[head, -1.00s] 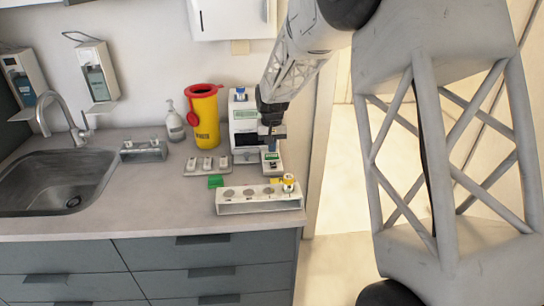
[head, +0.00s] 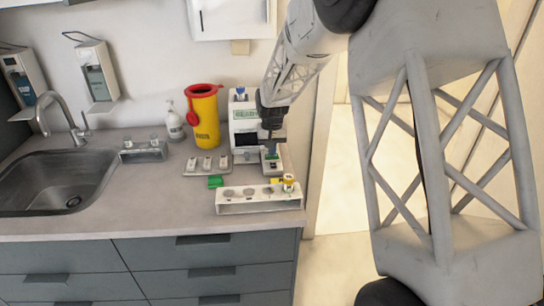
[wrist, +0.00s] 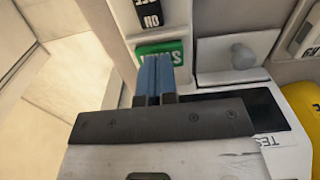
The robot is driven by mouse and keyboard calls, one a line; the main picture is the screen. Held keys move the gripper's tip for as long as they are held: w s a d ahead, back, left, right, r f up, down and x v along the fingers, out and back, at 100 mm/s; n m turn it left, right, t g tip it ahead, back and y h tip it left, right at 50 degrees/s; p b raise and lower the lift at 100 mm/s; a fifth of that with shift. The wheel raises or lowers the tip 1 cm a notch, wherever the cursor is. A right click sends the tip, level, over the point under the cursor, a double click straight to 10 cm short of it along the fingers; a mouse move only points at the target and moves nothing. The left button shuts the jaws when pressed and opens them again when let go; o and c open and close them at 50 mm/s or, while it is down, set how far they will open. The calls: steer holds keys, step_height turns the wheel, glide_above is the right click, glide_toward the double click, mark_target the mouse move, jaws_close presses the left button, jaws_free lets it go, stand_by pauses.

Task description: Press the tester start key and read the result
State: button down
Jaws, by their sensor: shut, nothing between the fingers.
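The tester (head: 243,118) is a white upright device with a dark screen at the back right of the counter. In the wrist view its dark screen (wrist: 268,103) is partly covered by my gripper, and no result can be read. The green start key (wrist: 160,47) with white lettering is on the tester's front, its lower part hidden by my fingertips. My gripper (head: 271,150) points down over that front part. In the wrist view its blue fingers (wrist: 160,72) are shut together and empty, with tips at the key. I cannot tell whether the key is pressed down.
A yellow bin with red lid (head: 206,120) stands left of the tester. A white rack (head: 240,206) with a yellow-capped vial (head: 288,182) is in front.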

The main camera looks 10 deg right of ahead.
steer(key=shift+f, duration=0.4)
stand_by(0.3)
steer(key=shift+r, duration=3.5)
